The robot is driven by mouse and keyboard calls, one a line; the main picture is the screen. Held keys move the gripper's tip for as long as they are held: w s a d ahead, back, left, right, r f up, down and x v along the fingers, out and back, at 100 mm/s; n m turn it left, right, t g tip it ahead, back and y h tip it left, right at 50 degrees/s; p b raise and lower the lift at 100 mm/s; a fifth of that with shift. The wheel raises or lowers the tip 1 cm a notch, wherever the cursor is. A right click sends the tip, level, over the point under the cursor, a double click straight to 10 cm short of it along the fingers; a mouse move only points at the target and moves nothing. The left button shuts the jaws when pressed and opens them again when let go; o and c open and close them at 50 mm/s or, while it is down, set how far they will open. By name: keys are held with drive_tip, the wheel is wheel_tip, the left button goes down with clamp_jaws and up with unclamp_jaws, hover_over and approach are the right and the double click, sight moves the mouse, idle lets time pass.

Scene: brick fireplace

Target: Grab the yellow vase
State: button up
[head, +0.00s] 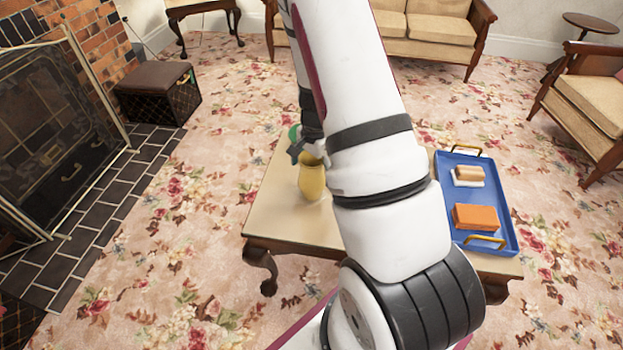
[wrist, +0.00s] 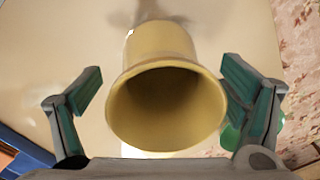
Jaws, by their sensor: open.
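The yellow vase (head: 312,181) stands upright on the wooden coffee table (head: 285,215), left of my arm in the head view. In the wrist view I look down into the round dark mouth of the vase (wrist: 166,95). My gripper (wrist: 163,88) is open, with one green-padded finger on each side of the vase. In the head view my gripper (head: 306,150) is at the top of the vase, partly hidden by my arm.
A blue tray (head: 511,245) with gold handles lies on the table's right, holding an orange block (head: 476,217) and a tan-and-white block (head: 468,176). Something green (wrist: 230,136) shows behind the right finger. A dark ottoman (head: 158,92), a sofa (head: 430,27) and an armchair (head: 590,100) stand around.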

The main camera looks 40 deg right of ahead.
drive_tip(key=shift+f, duration=0.9)
drive_tip(key=shift+r, duration=0.1)
drive_tip(key=c, duration=1.5)
drive_tip(key=shift+o, duration=0.2)
